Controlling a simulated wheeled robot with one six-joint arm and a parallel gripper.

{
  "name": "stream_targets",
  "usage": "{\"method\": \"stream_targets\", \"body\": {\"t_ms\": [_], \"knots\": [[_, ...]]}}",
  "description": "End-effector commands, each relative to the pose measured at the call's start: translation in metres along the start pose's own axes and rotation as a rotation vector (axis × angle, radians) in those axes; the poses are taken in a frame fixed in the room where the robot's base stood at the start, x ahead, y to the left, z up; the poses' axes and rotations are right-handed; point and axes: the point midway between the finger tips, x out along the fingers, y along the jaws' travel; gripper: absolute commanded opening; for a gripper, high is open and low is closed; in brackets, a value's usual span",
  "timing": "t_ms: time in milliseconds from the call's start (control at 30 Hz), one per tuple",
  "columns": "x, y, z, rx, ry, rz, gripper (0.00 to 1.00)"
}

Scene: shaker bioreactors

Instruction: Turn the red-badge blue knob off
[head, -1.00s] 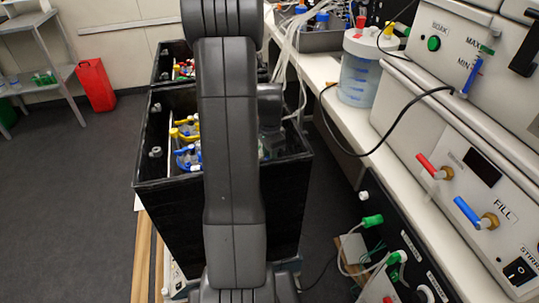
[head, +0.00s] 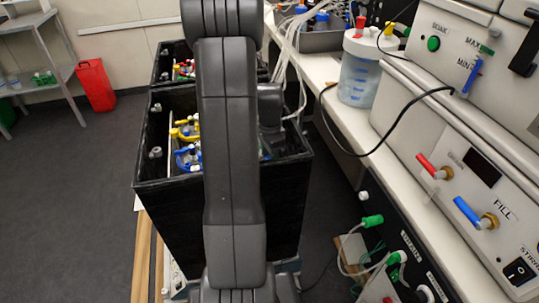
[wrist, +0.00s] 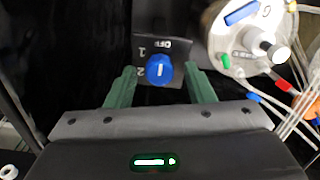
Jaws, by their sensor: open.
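In the wrist view a blue knob (wrist: 160,70) with a short white line, roughly upright in the picture, sits on a dark plate (wrist: 181,77) marked OFF, 1 and 2. No red badge shows on the visible part of the plate. My gripper (wrist: 159,68) has its two green fingers apart, one on each side of the knob, with gaps between them and it. I cannot tell how deep the fingertips reach. In the head view my arm hides the knob.
A clear-walled vessel with a pale lid (wrist: 240,35) and several tubes (wrist: 296,110) are close right of the fingers. In the head view a black open box (head: 220,213) stands behind my arm. A white bench (head: 320,70) with instruments lines the right. Floor is free at left.

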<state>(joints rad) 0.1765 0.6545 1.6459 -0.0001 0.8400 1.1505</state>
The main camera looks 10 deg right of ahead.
Motion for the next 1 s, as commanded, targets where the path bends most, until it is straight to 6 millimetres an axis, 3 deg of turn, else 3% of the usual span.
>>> {"method": "stream_targets", "body": {"t_ms": [233, 700, 1000], "knots": [[-0.022, -0.001, 0.0, 0.0, 0.001, -0.003, 0.48], [-0.12, -0.001, 0.0, 0.0, 0.001, -0.003, 0.48], [-0.139, 0.0, 0.0, 0.0, 0.0, -0.001, 0.48]]}}
